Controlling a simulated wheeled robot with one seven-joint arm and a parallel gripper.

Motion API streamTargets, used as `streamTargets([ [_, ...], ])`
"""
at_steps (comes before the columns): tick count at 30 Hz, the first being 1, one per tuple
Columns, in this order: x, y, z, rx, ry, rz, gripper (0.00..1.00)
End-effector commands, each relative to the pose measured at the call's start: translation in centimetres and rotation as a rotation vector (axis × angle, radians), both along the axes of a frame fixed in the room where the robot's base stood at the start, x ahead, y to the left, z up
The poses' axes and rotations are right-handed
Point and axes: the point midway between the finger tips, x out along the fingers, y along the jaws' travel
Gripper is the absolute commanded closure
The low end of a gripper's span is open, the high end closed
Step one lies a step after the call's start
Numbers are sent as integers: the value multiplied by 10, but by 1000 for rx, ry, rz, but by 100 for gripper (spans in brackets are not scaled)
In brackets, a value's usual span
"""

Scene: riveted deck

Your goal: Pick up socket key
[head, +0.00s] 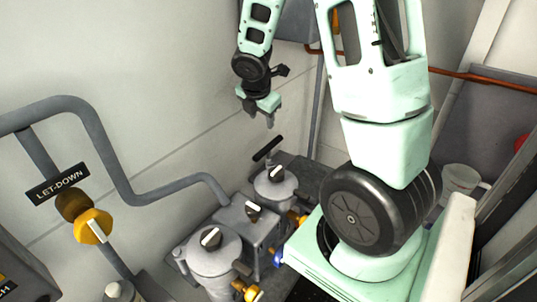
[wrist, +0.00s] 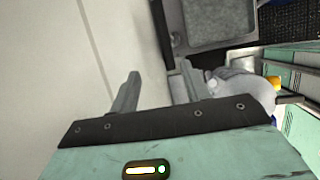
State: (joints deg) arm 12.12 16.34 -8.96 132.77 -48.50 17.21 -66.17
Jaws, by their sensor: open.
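The socket key (head: 268,148) appears to be the black T-shaped bar in the head view. It stands above a grey lidded pot, its bar slanting up to the right. My gripper (head: 262,120) is open and empty, just above the bar with its fingers pointing down. In the wrist view my gripper (wrist: 158,82) shows two grey fingers spread apart with nothing between them. A dark bar (wrist: 160,24) shows beyond the fingers at the top of the wrist view; it may be the key's handle. The key's lower shaft is mostly hidden.
The grey pot (head: 275,190) with a black knob stands beside a grey box (head: 247,222) and a second pot (head: 212,265). A grey pipe (head: 110,170) runs along the wall at left. A yellow valve (head: 93,227) sits below the LET-DOWN sign (head: 57,182).

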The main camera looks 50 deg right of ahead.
Motion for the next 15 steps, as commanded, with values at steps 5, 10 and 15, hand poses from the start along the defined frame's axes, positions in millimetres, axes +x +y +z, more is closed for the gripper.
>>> streamTargets([
  [5,3,-17,-25,-15,17,25,53],
  [10,10,-29,-58,-14,16,23,53],
  [15,17,-42,-89,-15,17,23,53],
])
